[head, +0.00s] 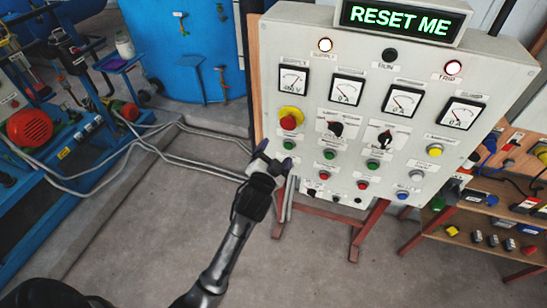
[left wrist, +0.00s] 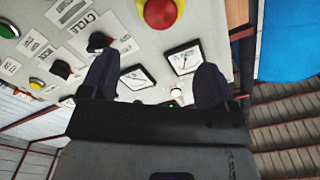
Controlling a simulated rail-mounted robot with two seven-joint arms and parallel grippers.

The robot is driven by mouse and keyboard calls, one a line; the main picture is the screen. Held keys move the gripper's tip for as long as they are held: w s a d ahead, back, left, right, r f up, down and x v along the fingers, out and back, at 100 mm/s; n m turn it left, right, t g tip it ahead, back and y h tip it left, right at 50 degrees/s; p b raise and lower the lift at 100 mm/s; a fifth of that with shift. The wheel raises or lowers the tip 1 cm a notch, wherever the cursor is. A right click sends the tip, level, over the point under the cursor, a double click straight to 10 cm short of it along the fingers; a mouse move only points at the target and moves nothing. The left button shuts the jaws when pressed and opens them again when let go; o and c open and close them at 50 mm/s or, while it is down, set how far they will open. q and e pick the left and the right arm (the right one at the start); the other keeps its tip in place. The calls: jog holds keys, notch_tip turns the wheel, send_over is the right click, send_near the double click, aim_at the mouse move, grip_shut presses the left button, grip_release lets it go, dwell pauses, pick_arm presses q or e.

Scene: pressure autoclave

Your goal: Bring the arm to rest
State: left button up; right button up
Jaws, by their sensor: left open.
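My left gripper (head: 275,154) is open and empty, in front of the lower left edge of the grey control panel (head: 345,70). In the left wrist view its two dark fingers (left wrist: 153,62) stand wide apart with nothing between them. The panel lies beyond the fingertips there, with a red mushroom button (left wrist: 160,10) on a yellow collar above them. In the head view this button (head: 289,119) is just above the gripper. I cannot tell whether the fingers touch the panel, but no button is held. My right gripper is not in view.
The panel's display (head: 404,19) reads RESET ME; the supply lamp (head: 325,45) and trip lamp (head: 453,67) are lit. Shelves with parts (head: 500,225) stand at right, blue machinery with a red motor (head: 30,127) at left. Pipes run along the otherwise open floor (head: 140,230).

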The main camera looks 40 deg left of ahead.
pick_arm(q)
jog(key=shift+s+d, duration=0.15)
jog(key=shift+s, duration=0.25)
dwell(0.4)
